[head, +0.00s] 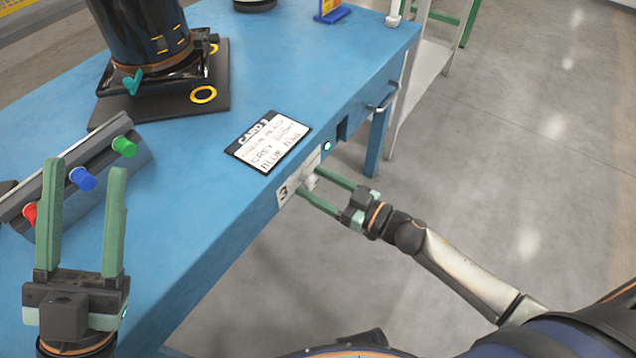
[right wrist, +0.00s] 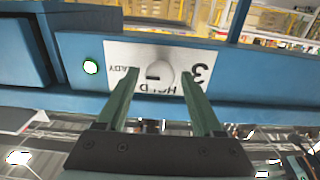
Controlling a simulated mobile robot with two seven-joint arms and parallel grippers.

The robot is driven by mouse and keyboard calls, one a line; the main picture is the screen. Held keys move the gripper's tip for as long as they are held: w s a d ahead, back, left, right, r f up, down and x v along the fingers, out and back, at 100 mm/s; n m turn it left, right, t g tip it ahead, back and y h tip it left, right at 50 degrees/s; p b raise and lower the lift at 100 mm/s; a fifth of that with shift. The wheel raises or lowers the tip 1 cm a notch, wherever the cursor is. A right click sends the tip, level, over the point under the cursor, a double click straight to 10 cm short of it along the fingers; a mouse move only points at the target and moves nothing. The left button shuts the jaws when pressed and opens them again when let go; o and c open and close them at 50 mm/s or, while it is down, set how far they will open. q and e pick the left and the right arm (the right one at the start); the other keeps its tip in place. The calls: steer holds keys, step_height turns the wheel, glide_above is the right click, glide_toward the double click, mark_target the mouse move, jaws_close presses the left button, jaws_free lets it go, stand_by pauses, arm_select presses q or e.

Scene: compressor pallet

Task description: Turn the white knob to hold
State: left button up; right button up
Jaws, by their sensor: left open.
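The white knob (head: 309,183) sits on a white label plate (head: 284,192) on the front edge of the blue table. In the right wrist view the knob (right wrist: 161,70) shows upside down, with "HOLD", "READY" and "3" printed around it. A dark mark shows on the plate beside the knob. My right gripper (head: 309,178) is open, with one finger on each side of the knob; I cannot tell whether either finger touches it. My left gripper (head: 85,166) is open and empty above the table's left part, in front of the button panel.
A small round light (head: 327,146) is beside the plate. A printed card (head: 268,141) lies on the blue table (head: 262,65). A sloped panel (head: 98,155) carries red, blue and green buttons. A black compressor (head: 140,30) stands at the back left. The floor to the right is clear.

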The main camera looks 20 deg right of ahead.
jaws_close()
stand_by(0.3)
steer(key=shift+n, duration=0.3)
steer(key=n+p, duration=0.1)
steer(key=n, duration=0.2)
steer(key=shift+r, duration=0.1)
steer(key=n+p, duration=0.1)
steer(key=n, duration=0.3)
steer(key=shift+s+a, duration=0.1)
steer(key=n, duration=0.5)
steer(key=shift+f, duration=0.2)
steer(key=n+b, duration=0.1)
steer(key=n, duration=0.4)
steer(key=shift+f, duration=0.1)
steer(key=shift+n, duration=0.3)
